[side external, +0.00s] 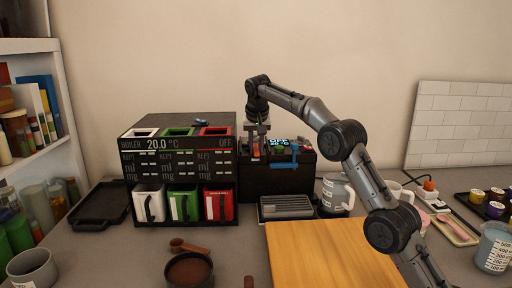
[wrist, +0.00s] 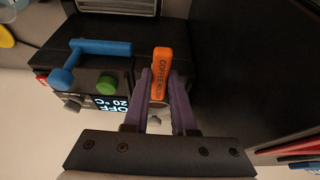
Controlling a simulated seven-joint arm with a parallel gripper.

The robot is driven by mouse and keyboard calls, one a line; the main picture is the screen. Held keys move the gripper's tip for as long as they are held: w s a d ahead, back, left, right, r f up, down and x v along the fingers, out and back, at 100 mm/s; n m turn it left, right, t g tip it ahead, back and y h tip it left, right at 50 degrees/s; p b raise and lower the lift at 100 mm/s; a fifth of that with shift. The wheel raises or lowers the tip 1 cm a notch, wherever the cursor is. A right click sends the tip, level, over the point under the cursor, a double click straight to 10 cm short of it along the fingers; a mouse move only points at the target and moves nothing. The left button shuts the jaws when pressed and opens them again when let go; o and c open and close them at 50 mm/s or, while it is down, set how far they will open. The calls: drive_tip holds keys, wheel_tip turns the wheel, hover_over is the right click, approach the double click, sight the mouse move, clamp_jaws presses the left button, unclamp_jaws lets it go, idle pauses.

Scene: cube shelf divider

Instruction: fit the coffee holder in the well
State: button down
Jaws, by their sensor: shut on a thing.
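The orange coffee holder (wrist: 161,68), with dark lettering on it, is between the purple fingers of my gripper (wrist: 160,80) in the wrist view. My gripper is shut on it. In the side view my gripper (side external: 256,140) points down at the left part of the black coffee machine (side external: 275,186), with a bit of orange between its fingers. The machine has a display, a green knob (wrist: 106,82) and a blue handle (wrist: 100,47). I cannot make out the well; the holder and fingers may cover it. Whether the holder touches the machine is unclear.
A black boiler unit (side external: 180,125) with white, green and red containers stands close on the left. A metal drip tray (side external: 287,207) lies in front of the machine, with a measuring jug (side external: 336,194) to its right. A wooden board (side external: 325,252) lies nearer the front.

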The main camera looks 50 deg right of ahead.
drive_tip(key=shift+f, duration=2.35)
idle(0.3)
drive_tip(key=c, duration=0.7)
unclamp_jaws()
drive_tip(key=shift+o, duration=0.2)
drive_tip(key=shift+r, duration=2.55)
